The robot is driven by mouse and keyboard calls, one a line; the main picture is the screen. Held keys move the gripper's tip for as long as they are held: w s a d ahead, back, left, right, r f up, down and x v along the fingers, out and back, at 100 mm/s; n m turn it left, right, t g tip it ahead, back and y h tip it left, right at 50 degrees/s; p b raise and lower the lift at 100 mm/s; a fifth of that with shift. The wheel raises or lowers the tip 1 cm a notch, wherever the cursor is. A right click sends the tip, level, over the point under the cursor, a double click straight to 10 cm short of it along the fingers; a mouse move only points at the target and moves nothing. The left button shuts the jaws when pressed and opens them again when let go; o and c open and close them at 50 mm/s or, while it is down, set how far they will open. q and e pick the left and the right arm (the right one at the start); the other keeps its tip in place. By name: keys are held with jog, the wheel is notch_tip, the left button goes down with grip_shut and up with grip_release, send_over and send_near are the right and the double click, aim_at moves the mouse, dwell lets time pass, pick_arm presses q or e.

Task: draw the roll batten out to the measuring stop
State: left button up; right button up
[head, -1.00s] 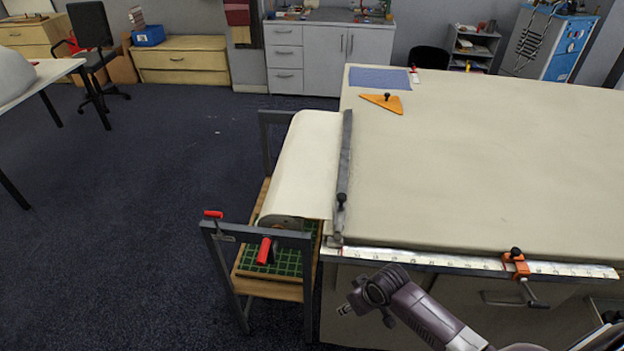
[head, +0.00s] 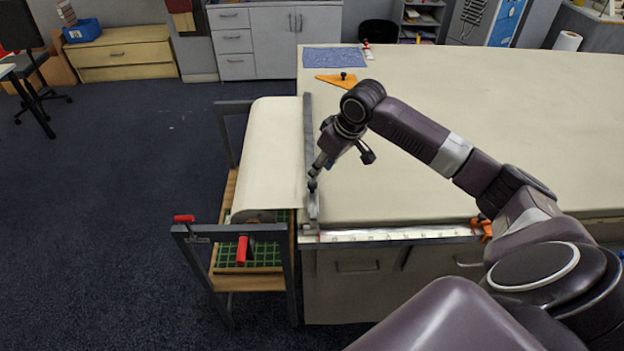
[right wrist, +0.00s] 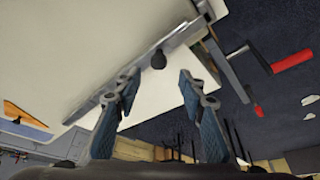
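The grey roll batten (head: 308,130) lies along the table's left edge, at the end of the pale cloth roll (head: 268,150). Its dark knob is near the front end. In the right wrist view the knob (right wrist: 157,61) shows between and just beyond my fingertips. My right gripper (head: 316,174) points down over the batten's front end. It is open and empty in the right wrist view (right wrist: 161,76). The orange measuring stop (head: 482,229) sits on the white ruler (head: 395,234) along the front edge, partly hidden by my right arm. My left gripper is not in view.
A dark roll stand with red handles (head: 242,250) stands left of the table (head: 420,190). An orange triangle (head: 334,79) and a blue cloth (head: 335,58) lie at the far left of the tabletop. The tabletop between batten and stop is clear of loose objects.

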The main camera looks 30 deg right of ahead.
aim_at(314, 184)
jog(key=p+x, duration=0.1)
jog(key=x, duration=0.5)
jog(key=shift+w+p, duration=0.25)
jog(key=shift+p, duration=0.1)
jog(key=shift+w+f, duration=0.2)
jog(key=shift+f, duration=0.4)
grip_shut()
